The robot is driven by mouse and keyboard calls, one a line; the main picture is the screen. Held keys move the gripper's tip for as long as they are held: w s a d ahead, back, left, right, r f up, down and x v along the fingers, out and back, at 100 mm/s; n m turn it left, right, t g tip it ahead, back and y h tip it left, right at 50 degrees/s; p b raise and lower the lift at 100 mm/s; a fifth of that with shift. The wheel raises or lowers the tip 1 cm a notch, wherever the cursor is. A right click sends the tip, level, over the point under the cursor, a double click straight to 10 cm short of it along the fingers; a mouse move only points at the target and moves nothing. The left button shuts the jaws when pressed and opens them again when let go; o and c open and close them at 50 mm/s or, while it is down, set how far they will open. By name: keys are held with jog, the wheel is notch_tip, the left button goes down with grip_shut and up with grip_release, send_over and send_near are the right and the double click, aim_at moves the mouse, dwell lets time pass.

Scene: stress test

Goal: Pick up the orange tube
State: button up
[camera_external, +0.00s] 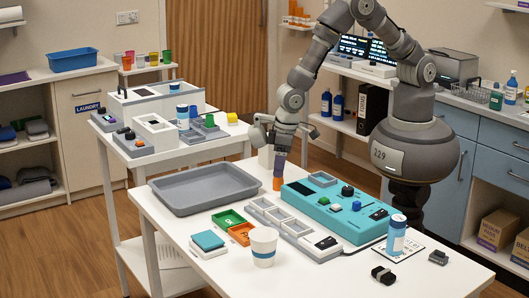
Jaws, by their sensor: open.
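A small orange piece (277,184), which looks like the orange tube, stands on the white table between the grey tray and the teal box. My gripper (279,168) is open and points down right above it. A dark purple-grey part meets the top of the orange piece; I cannot tell whether this is a finger or the tube's upper part. I cannot tell whether the fingers touch the tube. Its upper end is hidden.
The grey tray (157,200) lies left of the tube, the teal box (318,208) to the right. Nearer are green (227,219) and orange (240,236) small trays, a white cup (263,246) and a blue-white can (396,235). The table's front left is clear.

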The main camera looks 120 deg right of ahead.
aim_at(277, 179)
jog(key=f, duration=0.1)
jog(key=f+b, duration=0.1)
jog(key=f, duration=0.1)
jog(key=f+b, duration=0.1)
jog(key=f, duration=0.1)
jog(key=shift+w+f, duration=0.15)
jog(key=shift+w, duration=0.2)
jog(key=shift+c, duration=0.5)
